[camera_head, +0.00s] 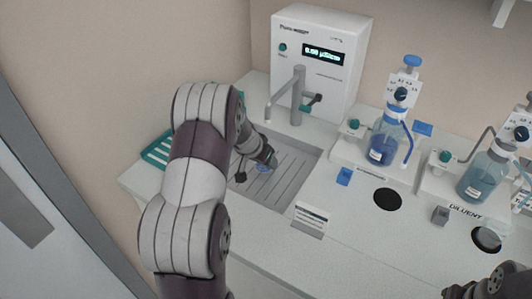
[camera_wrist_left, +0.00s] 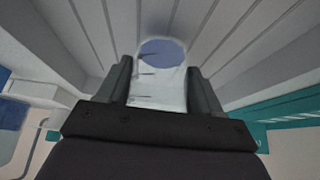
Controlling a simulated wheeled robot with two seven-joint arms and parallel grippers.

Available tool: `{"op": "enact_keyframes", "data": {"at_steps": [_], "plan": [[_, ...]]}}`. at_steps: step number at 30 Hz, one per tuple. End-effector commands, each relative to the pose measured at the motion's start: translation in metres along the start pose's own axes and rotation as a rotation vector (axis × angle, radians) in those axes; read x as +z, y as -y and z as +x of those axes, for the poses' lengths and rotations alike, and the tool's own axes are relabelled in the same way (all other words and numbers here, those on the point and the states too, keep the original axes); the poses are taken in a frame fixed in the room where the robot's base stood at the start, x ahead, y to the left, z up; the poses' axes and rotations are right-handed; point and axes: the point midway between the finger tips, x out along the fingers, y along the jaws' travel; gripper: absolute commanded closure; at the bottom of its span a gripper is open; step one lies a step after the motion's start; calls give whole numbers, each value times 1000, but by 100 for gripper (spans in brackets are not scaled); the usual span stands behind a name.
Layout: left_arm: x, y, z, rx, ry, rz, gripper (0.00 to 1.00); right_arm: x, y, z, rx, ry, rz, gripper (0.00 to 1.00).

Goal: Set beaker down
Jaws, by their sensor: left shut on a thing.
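A clear beaker (camera_wrist_left: 158,88) with a blue disc of liquid or base is between the two dark fingers of my left gripper (camera_wrist_left: 161,80), which is shut on it. In the head view the left gripper (camera_head: 262,162) is over the grooved grey drain tray (camera_head: 285,178).
A white dispenser unit (camera_head: 318,50) with a grey tap (camera_head: 298,95) stands behind the tray. Blue-liquid bottles (camera_head: 382,145) stand to the right, near dark round recesses (camera_head: 387,199). A green rack (camera_head: 158,150) is left of the tray. A small label stand (camera_head: 311,220) is in front.

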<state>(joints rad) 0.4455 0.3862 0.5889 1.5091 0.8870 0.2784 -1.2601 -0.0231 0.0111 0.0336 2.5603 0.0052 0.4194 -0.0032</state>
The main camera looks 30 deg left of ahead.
Motion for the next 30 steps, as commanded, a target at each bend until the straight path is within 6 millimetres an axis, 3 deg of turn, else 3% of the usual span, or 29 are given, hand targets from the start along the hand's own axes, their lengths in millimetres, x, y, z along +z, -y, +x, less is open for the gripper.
{"op": "enact_keyframes", "data": {"at_steps": [1,3,6,18,19,21,30], "plan": [[-12,0,-2,2,2,1,64,-2,0,-14,0,-1,0,57],[-21,-1,5,2,2,1,64,-3,0,-21,0,-1,0,57],[-14,0,20,2,1,-1,64,-2,0,-15,0,-1,0,57],[-11,0,25,1,0,0,64,-1,0,-9,0,-1,0,57],[-11,0,24,1,0,0,28,-1,0,-10,0,-1,0,57],[-12,0,23,1,0,0,9,-1,0,-11,0,-1,0,57],[-13,0,21,1,0,0,9,-2,0,-14,0,-1,0,57]]}}
